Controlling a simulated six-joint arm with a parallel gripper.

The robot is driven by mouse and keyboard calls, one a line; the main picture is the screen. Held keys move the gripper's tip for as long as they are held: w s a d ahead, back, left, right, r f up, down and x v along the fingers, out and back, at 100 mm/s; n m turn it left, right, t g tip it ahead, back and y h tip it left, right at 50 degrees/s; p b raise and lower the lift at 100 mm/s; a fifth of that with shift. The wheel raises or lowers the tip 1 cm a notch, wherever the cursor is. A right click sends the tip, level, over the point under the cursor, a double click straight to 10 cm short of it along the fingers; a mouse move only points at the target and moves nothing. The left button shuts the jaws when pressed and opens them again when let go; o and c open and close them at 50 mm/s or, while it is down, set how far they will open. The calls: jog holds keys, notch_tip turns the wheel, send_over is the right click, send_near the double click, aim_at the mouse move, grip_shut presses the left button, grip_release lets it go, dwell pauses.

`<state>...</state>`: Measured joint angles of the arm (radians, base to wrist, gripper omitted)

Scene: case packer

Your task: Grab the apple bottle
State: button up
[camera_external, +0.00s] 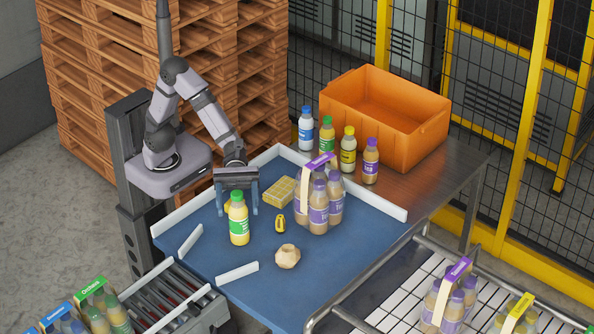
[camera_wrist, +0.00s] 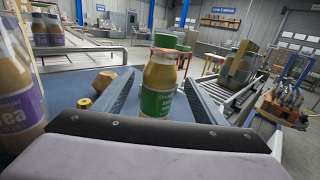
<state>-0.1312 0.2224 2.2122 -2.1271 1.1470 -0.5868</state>
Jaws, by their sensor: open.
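A yellow bottle with a green cap and green label (camera_external: 239,226) stands upright on the blue table; its label cannot be read as apple. My gripper (camera_external: 238,209) is open, with its two fingers on either side of this bottle. In the wrist view the bottle (camera_wrist: 158,90) stands between the fingers of my gripper (camera_wrist: 159,78), with a visible gap on the left; contact on the right is unclear.
Several single bottles stand by the orange crate (camera_external: 407,137). Low white rails (camera_external: 237,272) edge the blue table.

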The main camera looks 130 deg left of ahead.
aim_at(239, 220)
jog(key=shift+f+p+x, duration=0.1)
jog(key=shift+p+x, duration=0.85)
jog(key=shift+x, duration=0.75)
jog(key=shift+f+p+x, duration=0.15)
jog(key=shift+p+x, duration=0.75)
jog(key=shift+x, duration=0.8)
jog(key=c, duration=1.3)
jog(key=shift+c, duration=0.3)
jog(key=shift+r, duration=0.15)
notch_tip(239, 220, up, 10)
jog(key=b, duration=0.2)
